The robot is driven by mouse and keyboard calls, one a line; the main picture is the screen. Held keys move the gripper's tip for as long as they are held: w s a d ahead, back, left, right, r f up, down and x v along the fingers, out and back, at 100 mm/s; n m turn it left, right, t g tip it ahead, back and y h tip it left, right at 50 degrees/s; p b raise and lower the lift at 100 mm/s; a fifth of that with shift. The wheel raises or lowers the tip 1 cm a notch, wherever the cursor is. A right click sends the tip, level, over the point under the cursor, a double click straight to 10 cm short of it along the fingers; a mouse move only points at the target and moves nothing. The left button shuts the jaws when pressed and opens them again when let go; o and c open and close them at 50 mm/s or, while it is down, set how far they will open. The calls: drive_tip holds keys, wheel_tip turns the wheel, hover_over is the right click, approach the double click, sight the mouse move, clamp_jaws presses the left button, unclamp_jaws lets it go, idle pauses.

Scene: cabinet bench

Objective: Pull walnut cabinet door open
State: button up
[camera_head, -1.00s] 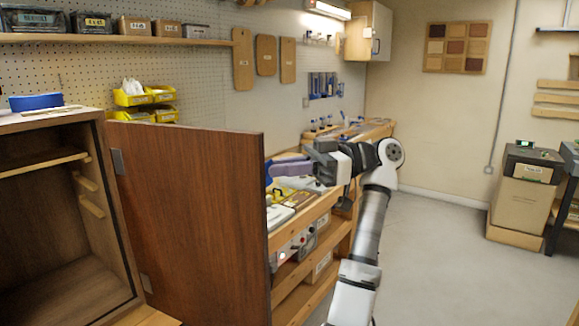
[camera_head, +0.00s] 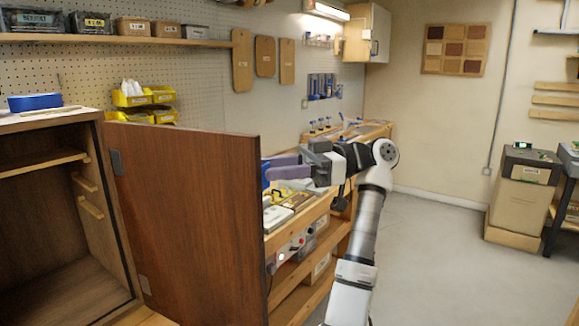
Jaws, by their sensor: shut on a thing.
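The walnut cabinet door (camera_head: 190,220) stands wide open, swung out to the right of the walnut cabinet (camera_head: 118,215). Its inner face is towards me. My gripper (camera_head: 273,168) is at the door's free edge, in the upper part, coming from the right with the arm behind it. Its purple fingers reach in behind the door edge and are shut. The fingertips and the door's outer face, with any handle on it, are hidden by the door panel.
The cabinet interior is empty apart from a shelf (camera_head: 45,162) and side rails. A blue box (camera_head: 35,102) sits on top. A wooden workbench (camera_head: 315,265) with trays and boxes stands behind the door and arm. Open floor (camera_head: 430,270) lies to the right.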

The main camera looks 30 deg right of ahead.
drive_tip(key=b+v, duration=0.1)
drive_tip(key=v, duration=0.6)
drive_tip(key=shift+d, duration=0.2)
idle(0.6)
